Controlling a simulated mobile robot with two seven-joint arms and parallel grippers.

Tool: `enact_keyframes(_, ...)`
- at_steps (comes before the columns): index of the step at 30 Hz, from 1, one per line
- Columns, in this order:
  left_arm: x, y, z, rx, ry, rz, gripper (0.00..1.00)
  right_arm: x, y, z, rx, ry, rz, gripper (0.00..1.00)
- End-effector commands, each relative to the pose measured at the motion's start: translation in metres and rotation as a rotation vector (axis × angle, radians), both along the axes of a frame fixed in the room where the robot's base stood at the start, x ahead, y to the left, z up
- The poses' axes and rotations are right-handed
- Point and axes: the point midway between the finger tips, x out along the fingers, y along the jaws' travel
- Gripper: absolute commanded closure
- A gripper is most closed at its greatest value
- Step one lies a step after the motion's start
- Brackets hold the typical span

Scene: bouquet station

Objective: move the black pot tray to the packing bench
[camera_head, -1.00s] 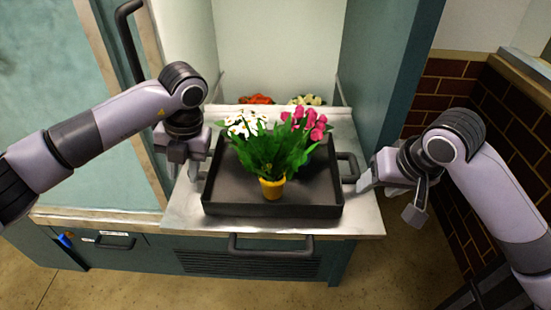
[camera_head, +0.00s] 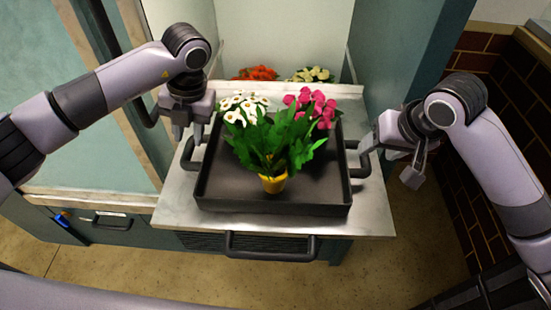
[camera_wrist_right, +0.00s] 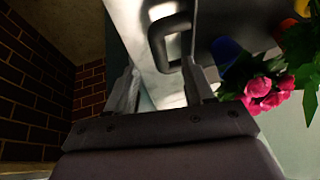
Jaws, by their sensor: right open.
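The black pot tray (camera_head: 215,193) sits on a metal shelf, with a loop handle at each side. It holds potted white flowers (camera_head: 243,108), pink flowers (camera_head: 312,107) and a yellow pot (camera_head: 273,184). My left gripper (camera_head: 188,134) points down at the left handle (camera_head: 187,156), fingers apart; whether the handle is between them I cannot tell. My right gripper (camera_head: 389,163) is open and empty, one finger close to the right handle (camera_head: 364,160). In the right wrist view that handle (camera_wrist_right: 157,45) lies beyond the open fingertips (camera_wrist_right: 165,82), and a blue pot (camera_wrist_right: 227,50) shows.
The metal shelf (camera_head: 172,208) has a bar handle (camera_head: 270,256) at its front. Red-orange flowers (camera_head: 256,73) and cream flowers (camera_head: 311,74) are behind the tray. A teal cabinet side (camera_head: 405,55) and brick wall (camera_head: 478,160) stand at the right. The packing bench cannot be identified.

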Motion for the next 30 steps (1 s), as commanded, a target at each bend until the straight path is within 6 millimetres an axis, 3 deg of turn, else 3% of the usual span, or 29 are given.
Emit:
enact_keyframes(10,-0.001,0.011,-0.047,0.001,0.003,0.002,0.67,0.018,0.009,-0.044,0.0,0.001,0.0,0.47)
enact_keyframes(23,-0.001,0.013,-0.056,0.001,0.001,0.0,0.67,0.021,0.011,-0.052,-0.001,0.0,0.002,0.47)
enact_keyframes(26,-0.001,0.013,-0.056,0.001,0.001,0.0,1.0,0.021,0.011,-0.052,0.0,0.0,0.001,0.8)
enact_keyframes(28,-0.001,0.013,-0.055,0.001,0.001,0.001,1.0,0.021,0.01,-0.052,0.0,0.0,0.001,1.0)
enact_keyframes(30,-0.001,0.013,-0.055,0.001,0.001,0.001,1.0,0.021,0.01,-0.051,0.0,0.0,0.001,1.0)
